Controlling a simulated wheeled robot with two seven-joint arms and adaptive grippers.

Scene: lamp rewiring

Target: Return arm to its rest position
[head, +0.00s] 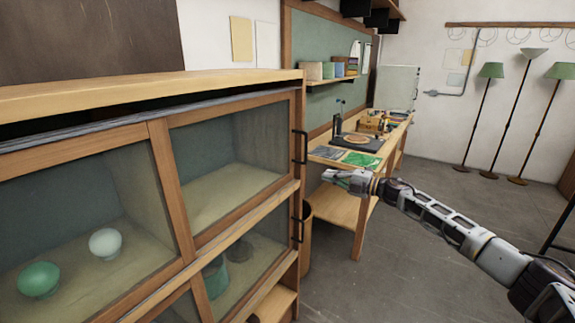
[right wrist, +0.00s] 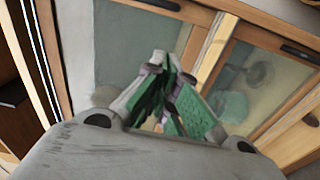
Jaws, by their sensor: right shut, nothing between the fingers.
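My right arm reaches in from the lower right in the head view. Its gripper (head: 330,175) is held in the air just right of the cabinet's right edge, in front of the workbench. In the right wrist view the same gripper (right wrist: 163,65) has its fingers brought together, with nothing between them. It faces the glass-fronted cabinet (head: 160,137), apart from it as far as I can tell. My left gripper is not in either view.
The cabinet, with dark handles (head: 299,147), holds a green bowl (head: 38,280) and a white bowl (head: 105,243). A workbench (head: 345,160) carries tools and a green mat (head: 361,159). Floor lamps (head: 490,72) stand at the back right. The grey floor (head: 420,235) between is open.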

